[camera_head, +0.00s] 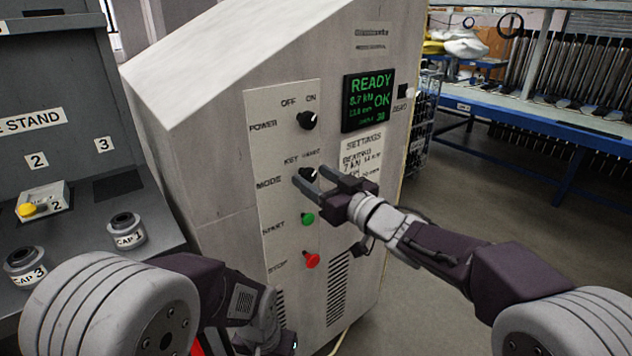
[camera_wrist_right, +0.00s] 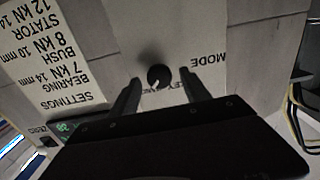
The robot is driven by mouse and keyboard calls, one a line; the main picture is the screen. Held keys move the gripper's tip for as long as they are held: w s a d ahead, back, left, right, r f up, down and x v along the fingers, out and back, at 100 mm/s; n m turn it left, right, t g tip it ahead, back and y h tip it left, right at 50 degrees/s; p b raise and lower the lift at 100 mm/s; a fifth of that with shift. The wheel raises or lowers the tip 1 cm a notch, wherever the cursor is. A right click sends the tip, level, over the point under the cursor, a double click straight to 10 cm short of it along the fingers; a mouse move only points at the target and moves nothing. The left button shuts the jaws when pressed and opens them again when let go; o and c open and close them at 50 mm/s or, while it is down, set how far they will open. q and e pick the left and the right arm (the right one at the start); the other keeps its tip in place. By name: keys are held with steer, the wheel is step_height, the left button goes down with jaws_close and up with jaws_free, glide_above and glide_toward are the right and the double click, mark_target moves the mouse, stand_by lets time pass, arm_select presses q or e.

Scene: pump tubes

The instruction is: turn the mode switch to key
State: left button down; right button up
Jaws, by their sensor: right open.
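The mode switch (camera_head: 309,174) is a black round knob with a small light mark on the grey machine's front panel, beside the word MODE. KEY is printed above it at left; the label at right is partly hard to read. In the right wrist view the knob (camera_wrist_right: 158,76) sits between the two fingertips, with a gap on each side. My right gripper (camera_head: 311,177) is open at the switch, one finger on either side (camera_wrist_right: 160,84). The exact knob direction is hard to tell. My left gripper (camera_head: 272,338) is low at the bottom, its fingers not clearly visible.
The power knob (camera_head: 307,120) is above the switch. The green start button (camera_head: 307,219) and red stop button (camera_head: 312,261) are below. A lit display (camera_head: 368,101) reads READY. A stand (camera_head: 60,118) with caps is at left; a blue bench (camera_head: 560,133) is behind right.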

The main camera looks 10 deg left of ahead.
jaws_close()
steer(key=n+b, duration=0.1)
steer(key=n, duration=0.3)
steer(key=shift+f+n, duration=0.1)
steer(key=shift+n, duration=0.2)
steer(key=n+b, duration=0.1)
steer(key=n, duration=0.2)
steer(key=shift+s+f+n, duration=0.1)
steer(key=shift+n, duration=0.3)
steer(key=n+b, duration=0.3)
steer(key=n, duration=0.2)
steer(key=shift+a+f, duration=0.1)
steer(key=shift+n+b, duration=0.85)
steer(key=shift+n, duration=1.45)
